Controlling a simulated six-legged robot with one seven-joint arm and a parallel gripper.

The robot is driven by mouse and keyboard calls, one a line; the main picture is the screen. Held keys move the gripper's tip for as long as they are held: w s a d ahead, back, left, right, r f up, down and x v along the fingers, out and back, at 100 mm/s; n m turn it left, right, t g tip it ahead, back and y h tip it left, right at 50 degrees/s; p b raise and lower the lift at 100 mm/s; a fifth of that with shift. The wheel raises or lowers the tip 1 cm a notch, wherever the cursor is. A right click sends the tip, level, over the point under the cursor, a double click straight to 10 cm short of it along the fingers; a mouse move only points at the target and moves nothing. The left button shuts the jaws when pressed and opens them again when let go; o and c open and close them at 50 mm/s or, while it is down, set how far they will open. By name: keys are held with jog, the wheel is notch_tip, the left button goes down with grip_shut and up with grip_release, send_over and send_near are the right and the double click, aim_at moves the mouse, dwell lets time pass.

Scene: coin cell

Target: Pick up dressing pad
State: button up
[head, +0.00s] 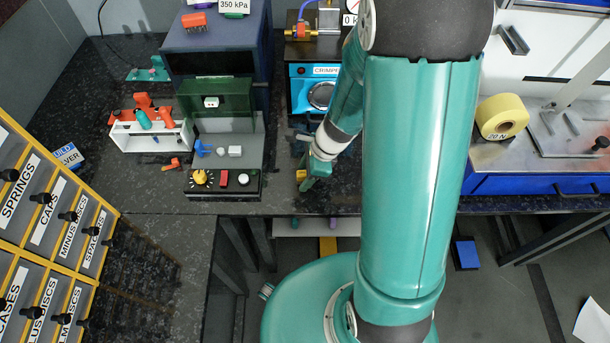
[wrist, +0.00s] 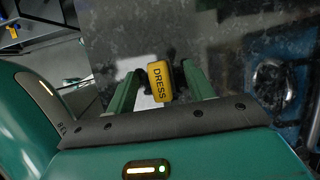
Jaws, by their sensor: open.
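The dressing pad (wrist: 158,82) is a small yellow block marked "DRESS". In the wrist view it lies between the two green fingers of my gripper (wrist: 161,76), with dark parts close on both sides of it. My gripper is open, and I cannot tell whether either finger touches the pad. In the head view my gripper (head: 309,183) points down near the front edge of the dark bench, below the blue crimper. A small yellow patch (head: 301,174) shows beside the fingers there, probably the pad. My arm hides part of this area.
The blue crimper (head: 310,92) stands just behind my gripper. A tester with a green lid (head: 218,100) and a white rack of orange tools (head: 150,138) stand to the left. A yellow tape roll (head: 502,117) sits on the right bench. The speckled bench (head: 160,198) has clear room at front left.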

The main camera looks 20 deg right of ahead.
jog(key=shift+f, duration=0.1)
jog(key=shift+c, duration=0.4)
grip_shut()
notch_tip(320, 180, up, 10)
jog(key=shift+r, duration=0.1)
